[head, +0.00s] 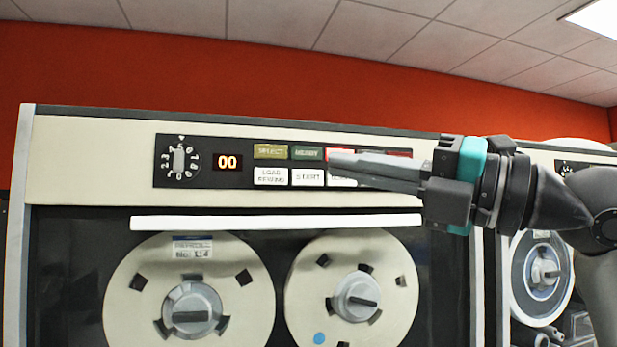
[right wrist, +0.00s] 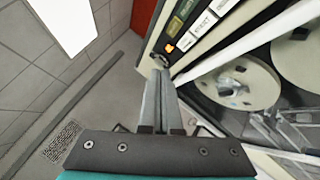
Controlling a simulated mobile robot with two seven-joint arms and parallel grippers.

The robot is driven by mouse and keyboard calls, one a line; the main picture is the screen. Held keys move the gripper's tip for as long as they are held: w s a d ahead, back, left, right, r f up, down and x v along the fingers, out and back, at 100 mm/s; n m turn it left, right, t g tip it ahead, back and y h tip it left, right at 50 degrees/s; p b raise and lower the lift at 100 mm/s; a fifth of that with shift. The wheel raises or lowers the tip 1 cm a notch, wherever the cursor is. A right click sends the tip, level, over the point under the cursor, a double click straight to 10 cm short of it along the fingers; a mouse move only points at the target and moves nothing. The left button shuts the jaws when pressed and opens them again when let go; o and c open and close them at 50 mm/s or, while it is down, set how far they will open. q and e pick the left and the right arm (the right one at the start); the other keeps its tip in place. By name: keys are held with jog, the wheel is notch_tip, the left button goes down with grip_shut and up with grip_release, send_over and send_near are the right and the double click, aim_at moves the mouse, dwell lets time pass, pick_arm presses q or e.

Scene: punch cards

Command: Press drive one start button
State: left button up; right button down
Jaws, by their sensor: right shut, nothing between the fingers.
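The drive's control panel (head: 235,175) is a black strip with two rows of buttons. The white START button (head: 308,177) is in the lower row, right of the white LOAD REWIND button (head: 271,177). It also appears in the right wrist view (right wrist: 204,23). My right gripper (head: 333,160) is shut and empty, reaching in from the right across the panel. Its tips overlap the red lit button, up and right of START. In the right wrist view the fingertips (right wrist: 160,66) are close to the panel; I cannot tell whether they touch. My left gripper is not in view.
A green READY button (head: 307,153) and an olive SELECT button (head: 270,152) sit above. A dial (head: 179,160) and a "00" display (head: 228,162) are at left. A white bar (head: 275,221) and two tape reels lie below. Another drive stands at right.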

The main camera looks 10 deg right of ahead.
jog(key=shift+w, duration=0.15)
jog(key=p, duration=0.3)
send_near(301, 172)
jog(key=shift+s+a+x, duration=0.15)
jog(key=shift+x, duration=0.75)
jog(key=shift+s+a+x, duration=0.1)
jog(key=shift+s+x, duration=0.05)
jog(key=shift+x, duration=0.7)
jog(key=shift+s+a+x, duration=0.15)
jog(key=shift+x, duration=0.75)
jog(key=shift+r, duration=0.1)
jog(key=shift+w, duration=0.1)
jog(key=shift+w, duration=0.3)
jog(key=shift+w+p, duration=0.45)
jog(key=shift+w, duration=0.1)
dwell(0.4)
jog(key=shift+s+b, duration=0.3)
jog(key=shift+s, duration=0.65)
